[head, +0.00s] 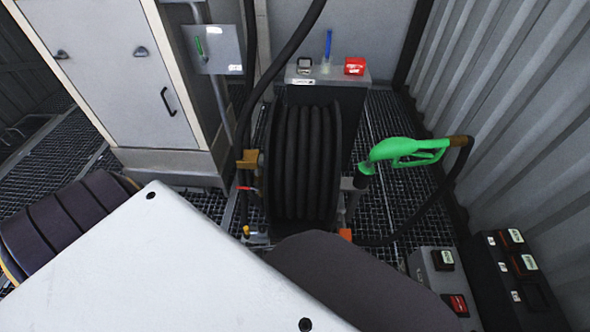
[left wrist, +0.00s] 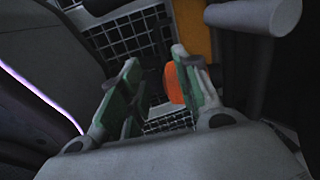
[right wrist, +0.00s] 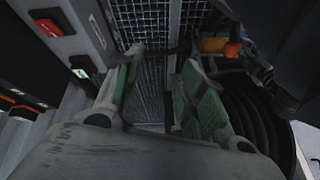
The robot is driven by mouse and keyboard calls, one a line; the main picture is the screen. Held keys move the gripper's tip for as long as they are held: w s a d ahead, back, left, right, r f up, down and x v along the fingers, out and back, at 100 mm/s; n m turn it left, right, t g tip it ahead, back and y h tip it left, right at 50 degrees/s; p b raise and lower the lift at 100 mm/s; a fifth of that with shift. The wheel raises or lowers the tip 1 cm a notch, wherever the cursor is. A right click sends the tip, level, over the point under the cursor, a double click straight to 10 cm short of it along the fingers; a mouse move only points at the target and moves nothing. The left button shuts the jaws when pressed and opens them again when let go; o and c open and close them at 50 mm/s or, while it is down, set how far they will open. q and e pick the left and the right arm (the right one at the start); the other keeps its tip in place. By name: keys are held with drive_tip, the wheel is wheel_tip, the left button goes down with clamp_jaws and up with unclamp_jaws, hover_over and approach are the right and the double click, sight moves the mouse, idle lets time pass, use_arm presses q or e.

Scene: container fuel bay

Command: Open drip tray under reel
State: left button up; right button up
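The hose reel (head: 305,165), wound with black hose, stands on the grating in the middle of the head view. The drip tray cannot be made out clearly; the area below the reel is largely hidden by my own body. An orange part (head: 345,235) shows at the reel's lower right. Neither gripper shows in the head view. My left gripper (left wrist: 155,75) is open over grating, with an orange piece (left wrist: 174,84) beside its right finger. My right gripper (right wrist: 165,65) is open and empty above the grating, with the coiled hose (right wrist: 250,115) to its right.
A green nozzle (head: 405,151) hangs right of the reel on a black hose. A grey cabinet (head: 115,65) stands at left, a corrugated wall (head: 510,110) at right. Control boxes (head: 445,275) sit at lower right. A box (head: 335,100) stands behind the reel.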

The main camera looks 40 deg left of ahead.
use_arm(q)
drive_tip(key=shift+f, duration=0.2)
use_arm(e)
drive_tip(key=shift+f, duration=0.25)
use_arm(q)
drive_tip(key=shift+w+a+f+b, duration=0.2)
drive_tip(key=shift+w+f+b, duration=0.15)
drive_tip(key=shift+f+b, duration=1.45)
drive_tip(key=shift+w+a+f+b, duration=0.3)
drive_tip(key=shift+f+b, duration=0.55)
drive_tip(key=shift+f, duration=1.7)
drive_tip(key=shift+w+a+f+b, duration=0.15)
drive_tip(key=shift+w+f+b, duration=0.25)
drive_tip(key=shift+f+b, duration=1.4)
use_arm(e)
wheel_tip(320, 180, down, 12)
drive_tip(key=w+a+m+t+y, duration=0.1)
drive_tip(key=a+t, duration=0.1)
drive_tip(key=shift+a+r+y+p, duration=0.15)
drive_tip(key=shift+a+y+p, duration=0.25)
drive_tip(key=shift+p, duration=0.05)
use_arm(q)
drive_tip(key=shift+f, duration=0.4)
clamp_jaws()
